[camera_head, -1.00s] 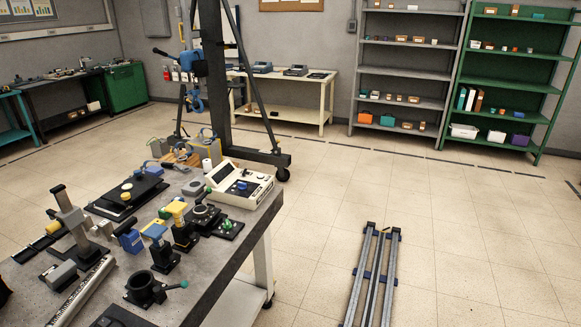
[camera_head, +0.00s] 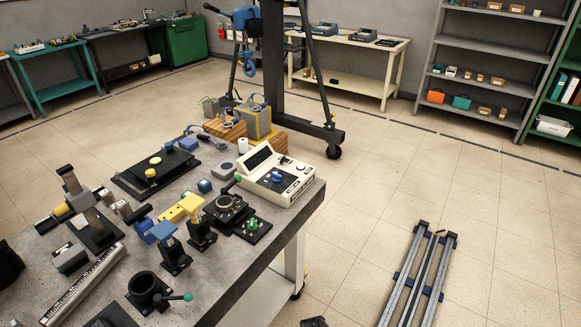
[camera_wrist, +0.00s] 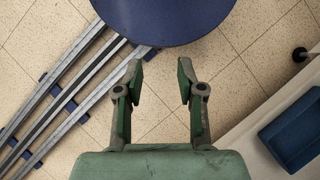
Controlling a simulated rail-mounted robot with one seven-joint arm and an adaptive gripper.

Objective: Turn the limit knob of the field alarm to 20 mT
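A cream console (camera_head: 297,184) with a dark sloped display and a blue knob (camera_head: 277,177) stands at the right end of the grey bench. It may be the field alarm; its labels and the knob's setting are too small to read. A small dark plate with a green knob (camera_head: 252,224) lies in front of it. My gripper (camera_wrist: 158,84) shows in the wrist view, open and empty above the tiled floor, with its two fingers well apart. It touches nothing there. The console is not in the wrist view, and I cannot make out the gripper in the head view.
The bench (camera_head: 110,275) is crowded with stands, clamps and a long ruled rail (camera_head: 85,285). A wheeled dark frame (camera_head: 268,75) stands behind it. Floor rails (camera_head: 420,275) lie right of the bench. A blue bin (camera_wrist: 292,130) shows in the wrist view.

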